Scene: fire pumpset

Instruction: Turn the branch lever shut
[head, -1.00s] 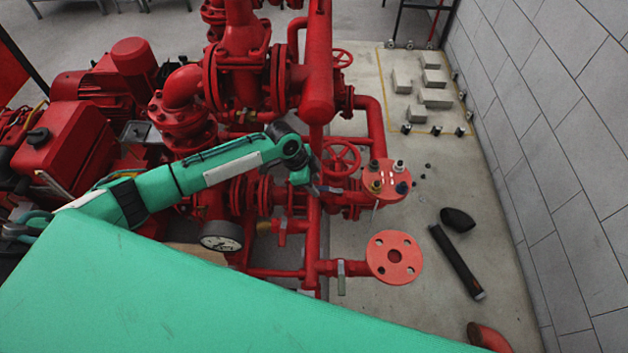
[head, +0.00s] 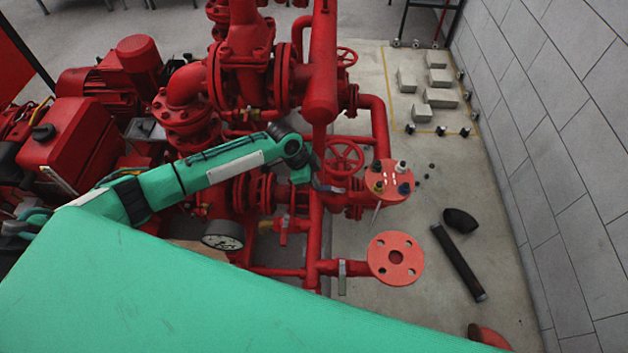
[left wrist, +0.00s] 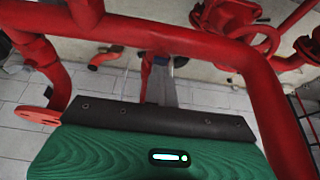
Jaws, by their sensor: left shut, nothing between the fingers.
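A grey lever (head: 342,277) sits on the short red branch pipe that ends in a round flange (head: 395,259) in the head view. The lever lies across that pipe in the picture. My left gripper (head: 318,184) is over the red vertical pipe, above and a little left of this lever in the picture, apart from it. It is shut and empty; its fingertips are small and hard to make out against the metal behind. In the left wrist view, a grey upright strip (left wrist: 161,88) shows beyond my green hand; I cannot tell whether it is a lever or a finger. My right gripper is not in view.
A red handwheel (head: 343,158) and a flange with bolts (head: 390,181) are close to the gripper. A pressure gauge (head: 223,236) is at lower left. A black cylinder (head: 459,263) lies on the floor. A tiled wall (head: 560,160) bounds the right side.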

